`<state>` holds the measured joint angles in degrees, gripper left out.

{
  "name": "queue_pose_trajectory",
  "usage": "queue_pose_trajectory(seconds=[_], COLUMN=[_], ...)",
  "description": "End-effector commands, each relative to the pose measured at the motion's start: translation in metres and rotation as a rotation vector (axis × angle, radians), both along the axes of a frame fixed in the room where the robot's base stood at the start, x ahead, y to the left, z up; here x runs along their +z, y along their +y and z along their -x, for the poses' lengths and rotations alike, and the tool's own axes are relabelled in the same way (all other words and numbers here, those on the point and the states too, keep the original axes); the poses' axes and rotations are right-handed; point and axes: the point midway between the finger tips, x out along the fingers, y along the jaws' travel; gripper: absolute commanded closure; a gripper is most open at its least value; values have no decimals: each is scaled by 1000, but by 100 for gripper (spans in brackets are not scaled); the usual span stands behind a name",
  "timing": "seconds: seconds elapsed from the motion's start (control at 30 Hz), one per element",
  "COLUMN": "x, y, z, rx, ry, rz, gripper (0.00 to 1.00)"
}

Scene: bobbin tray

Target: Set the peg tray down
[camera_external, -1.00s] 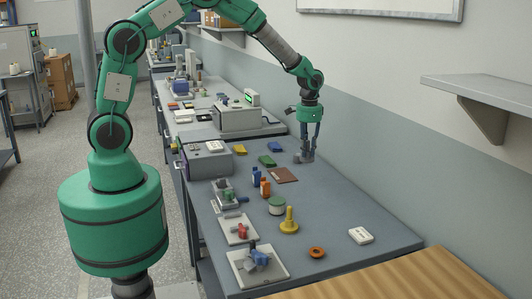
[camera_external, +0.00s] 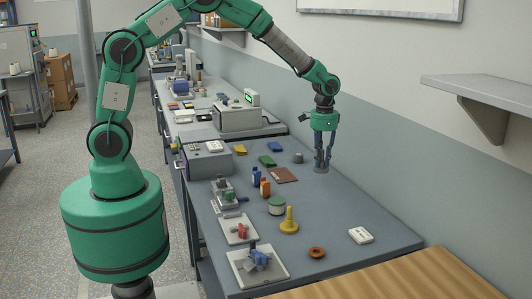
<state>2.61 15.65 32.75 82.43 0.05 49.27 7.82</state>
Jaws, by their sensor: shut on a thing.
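My gripper (camera_external: 322,162) points down over the right side of the grey bench (camera_external: 350,205). It is shut on a small grey round piece (camera_external: 321,170), low over the bench top or touching it; I cannot tell which. Its fingers partly hide the piece, and I cannot tell whether it is the peg tray. Another small grey piece (camera_external: 298,158) stands on the bench just left of my gripper.
A brown mat (camera_external: 285,175), a green-and-white spool (camera_external: 277,206), a blue bottle (camera_external: 256,177) and an orange bottle (camera_external: 265,188) are left of my gripper. An orange ring (camera_external: 317,253) and white box (camera_external: 361,236) lie in front. The bench between is clear.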

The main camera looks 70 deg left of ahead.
Motion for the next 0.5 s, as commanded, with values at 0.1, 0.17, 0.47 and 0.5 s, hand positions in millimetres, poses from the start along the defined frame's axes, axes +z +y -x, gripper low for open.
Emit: queue_pose_trajectory(seconds=[0.1,0.17,0.47,0.5], x=[-2,-2,1,1], y=[-36,-50,-87,-87], z=[2,3,8,8], rx=[-24,-34,-54,-54], ry=[-1,-1,1,1], rz=[0,-1,-1,-1], gripper=[100,100,100,100])
